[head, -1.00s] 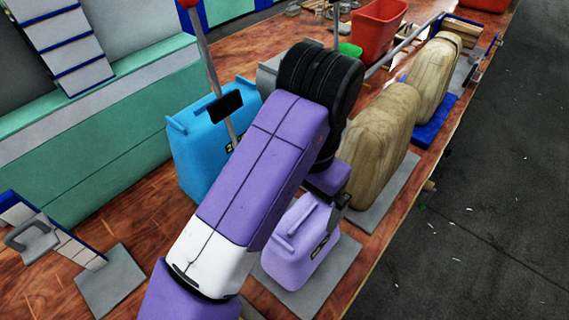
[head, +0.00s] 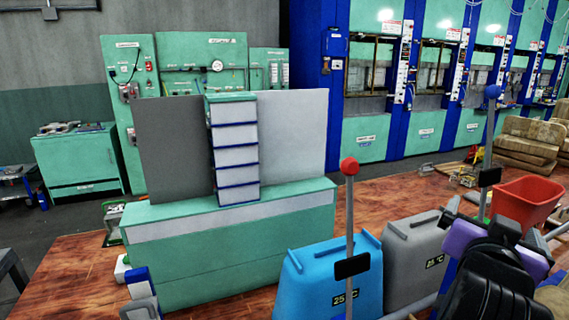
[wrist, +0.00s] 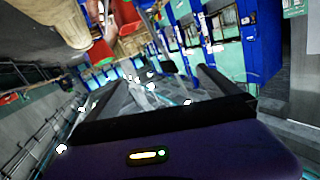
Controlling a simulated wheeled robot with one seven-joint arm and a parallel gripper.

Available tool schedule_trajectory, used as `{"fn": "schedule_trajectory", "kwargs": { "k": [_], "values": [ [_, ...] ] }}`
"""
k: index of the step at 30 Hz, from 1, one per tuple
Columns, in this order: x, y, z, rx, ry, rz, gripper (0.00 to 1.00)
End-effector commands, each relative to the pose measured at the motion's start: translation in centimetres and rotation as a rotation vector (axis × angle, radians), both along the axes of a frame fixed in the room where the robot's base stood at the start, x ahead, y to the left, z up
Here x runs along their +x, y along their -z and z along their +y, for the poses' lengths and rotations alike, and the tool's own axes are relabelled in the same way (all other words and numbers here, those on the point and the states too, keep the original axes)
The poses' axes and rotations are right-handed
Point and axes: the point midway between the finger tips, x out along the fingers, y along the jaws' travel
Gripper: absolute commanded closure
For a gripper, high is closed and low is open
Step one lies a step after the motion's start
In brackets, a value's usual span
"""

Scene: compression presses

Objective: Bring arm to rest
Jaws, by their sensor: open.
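My gripper (wrist: 152,84) shows in the wrist view, its two grey fingers apart and nothing seen between them. Its dark purple body with a small lit indicator fills the bottom of that view. In the head view, part of my purple and black arm (head: 492,262) is folded up at the lower right edge. It stands in front of the work table and hides part of its right side. I cannot make out the fingertips in the head view.
A blue container (head: 318,282) and a grey container (head: 410,262) stand on the wooden table (head: 60,268), with red-knobbed (head: 349,167) and blue-knobbed (head: 491,92) levers near them. A red bin (head: 526,203) is at right. Green-and-blue presses (head: 372,130) line the back.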

Motion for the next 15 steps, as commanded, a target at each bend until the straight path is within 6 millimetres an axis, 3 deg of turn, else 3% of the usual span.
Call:
{"fn": "schedule_trajectory", "kwargs": {
  "k": [3,7,11,15],
  "values": [
    [0.2,-3.2,1.1,-0.208,-0.072,-0.093,0.0],
    [0.1,-5.0,3.5,-0.392,-0.168,-0.174,0.0],
    [-0.6,-4.9,6.4,-0.536,-0.278,-0.23,0.0],
    [-1.9,-3.2,9.6,-0.646,-0.406,-0.268,0.0]
  ]
}}
